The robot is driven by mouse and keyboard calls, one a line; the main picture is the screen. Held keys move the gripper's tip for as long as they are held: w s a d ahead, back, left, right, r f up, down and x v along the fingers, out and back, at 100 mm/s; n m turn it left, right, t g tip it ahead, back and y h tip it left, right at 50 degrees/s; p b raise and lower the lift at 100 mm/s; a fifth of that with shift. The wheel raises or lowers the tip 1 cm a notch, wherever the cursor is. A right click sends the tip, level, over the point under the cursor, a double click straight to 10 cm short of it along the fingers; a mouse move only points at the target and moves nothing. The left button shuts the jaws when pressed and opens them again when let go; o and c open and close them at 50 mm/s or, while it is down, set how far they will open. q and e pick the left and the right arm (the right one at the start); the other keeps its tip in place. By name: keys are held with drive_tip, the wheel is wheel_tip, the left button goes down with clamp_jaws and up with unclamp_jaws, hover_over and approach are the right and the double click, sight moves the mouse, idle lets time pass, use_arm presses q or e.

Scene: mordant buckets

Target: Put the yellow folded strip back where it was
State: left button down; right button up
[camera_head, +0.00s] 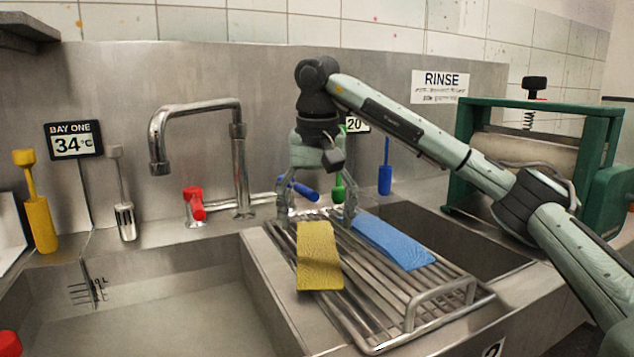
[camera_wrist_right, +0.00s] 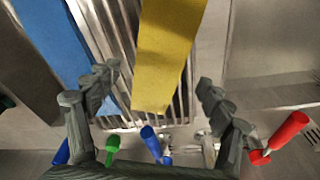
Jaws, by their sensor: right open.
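The yellow folded strip (camera_head: 319,256) lies on the left part of the metal drain rack (camera_head: 372,325), running from the back toward the front. My right gripper (camera_head: 317,213) is open, pointing down just behind the strip's far end. In the right wrist view, the yellow strip (camera_wrist_right: 168,55) shows between the two spread fingers (camera_wrist_right: 158,86), with nothing gripped; whether a finger touches it I cannot tell. A blue strip (camera_head: 393,242) lies on the rack to the right of the yellow one. My left gripper is not in view.
A tall tap (camera_head: 240,170), red valve (camera_head: 194,204) and blue and green handles stand behind. A green roller press (camera_head: 470,130) stands at right.

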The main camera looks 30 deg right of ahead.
sight(317, 249)
wheel_tip(317, 249, up, 8)
drive_tip(key=s, duration=0.1)
drive_tip(key=shift+a+r, duration=0.2)
drive_tip(key=shift+a, duration=0.1)
